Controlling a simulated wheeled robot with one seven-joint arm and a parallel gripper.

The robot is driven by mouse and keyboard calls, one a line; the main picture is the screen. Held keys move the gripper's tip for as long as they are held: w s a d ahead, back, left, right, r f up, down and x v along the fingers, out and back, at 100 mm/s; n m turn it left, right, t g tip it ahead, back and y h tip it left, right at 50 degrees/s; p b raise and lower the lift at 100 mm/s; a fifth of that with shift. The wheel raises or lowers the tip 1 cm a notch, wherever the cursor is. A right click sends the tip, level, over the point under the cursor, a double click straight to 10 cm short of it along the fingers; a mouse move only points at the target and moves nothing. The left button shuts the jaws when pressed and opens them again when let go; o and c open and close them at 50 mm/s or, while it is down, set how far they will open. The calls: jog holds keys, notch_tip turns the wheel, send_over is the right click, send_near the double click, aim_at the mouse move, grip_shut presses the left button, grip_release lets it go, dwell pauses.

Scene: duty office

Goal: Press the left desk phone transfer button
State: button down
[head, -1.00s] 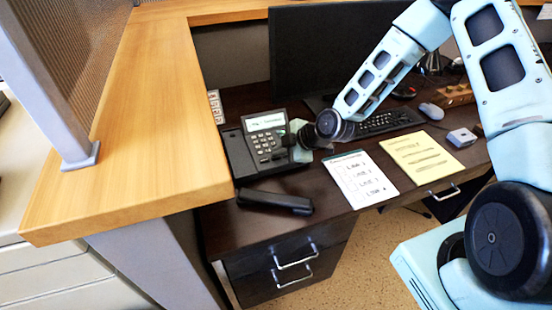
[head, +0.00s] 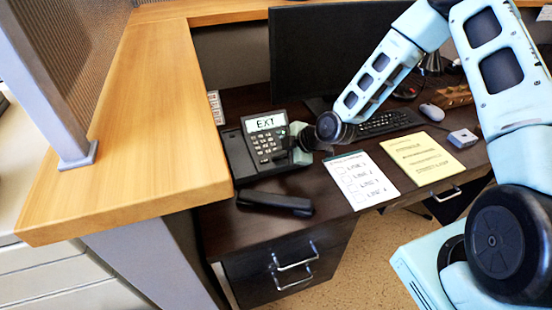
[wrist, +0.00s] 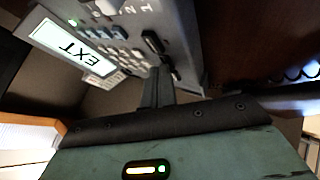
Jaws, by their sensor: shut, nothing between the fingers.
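The black desk phone (head: 236,158) stands on the dark desk, left of the monitor; it is the only phone I see. Its lit screen (head: 265,123) reads "EXT", and the same text shows upside down in the wrist view (wrist: 75,47). Light number keys (wrist: 115,40) and darker long keys (wrist: 152,42) are on its face. My gripper (head: 281,154) is shut and empty, its fingertips at the phone's right side by the dark keys. In the wrist view the dark fingers (wrist: 158,82) end close to those keys; I cannot tell whether they touch. Key labels are too small to read.
The handset (head: 275,203) lies off the phone on the desk in front. A white line list (head: 362,180) and a yellow sheet (head: 422,158) lie to the right. Keyboard (head: 388,122), mouse (head: 432,112) and monitor (head: 325,50) are behind. A raised wooden counter (head: 160,120) borders the left.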

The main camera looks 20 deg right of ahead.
dwell(0.3)
jog(key=shift+r+p, duration=0.5)
jog(key=shift+r, duration=0.3)
jog(key=shift+r+p, duration=1.65)
jog(key=shift+r, duration=0.85)
